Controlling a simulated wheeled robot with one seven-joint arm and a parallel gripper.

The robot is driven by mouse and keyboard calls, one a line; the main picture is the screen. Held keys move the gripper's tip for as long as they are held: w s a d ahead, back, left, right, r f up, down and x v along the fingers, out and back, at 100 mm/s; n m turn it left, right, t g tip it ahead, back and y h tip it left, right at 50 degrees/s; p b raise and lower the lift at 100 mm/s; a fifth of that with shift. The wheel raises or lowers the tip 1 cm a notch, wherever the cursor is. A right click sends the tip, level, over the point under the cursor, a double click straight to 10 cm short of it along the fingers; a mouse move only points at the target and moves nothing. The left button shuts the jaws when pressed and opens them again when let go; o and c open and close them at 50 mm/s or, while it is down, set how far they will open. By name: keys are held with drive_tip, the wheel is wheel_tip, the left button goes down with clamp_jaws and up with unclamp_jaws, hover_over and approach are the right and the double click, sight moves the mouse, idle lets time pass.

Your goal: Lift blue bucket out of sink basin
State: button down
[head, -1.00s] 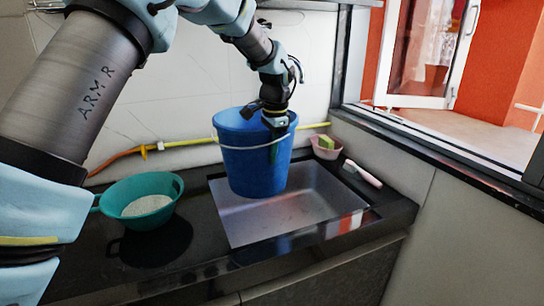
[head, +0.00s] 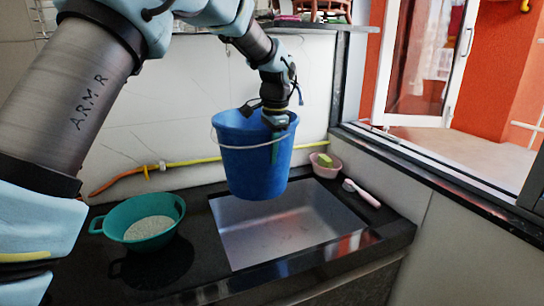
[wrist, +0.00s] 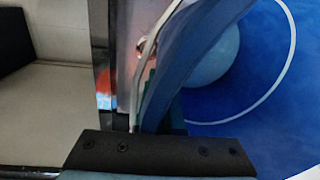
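The blue bucket (head: 252,172) hangs upright over the sink basin (head: 318,222), with its bottom above the basin floor. My gripper (head: 276,130) is at the bucket's near right rim, one finger showing outside the wall. In the wrist view the rim of the bucket (wrist: 196,52) runs between my fingers, so my gripper looks shut on it. The far finger is mostly hidden by the wall. The thin pale wire handle hangs down across the bucket's front. The wrist view looks into the blue inside, where a paler round patch shows.
A teal colander (head: 155,208) with pale contents sits on the black counter left of the basin. A pink bowl (head: 326,168) with a yellow-green sponge and a pink-handled brush (head: 362,193) lie to the right. A yellow-orange hose (head: 200,162) runs along the wall behind.

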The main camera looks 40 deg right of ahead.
drive_tip(key=shift+r+p, duration=2.4)
drive_tip(key=shift+r, duration=0.85)
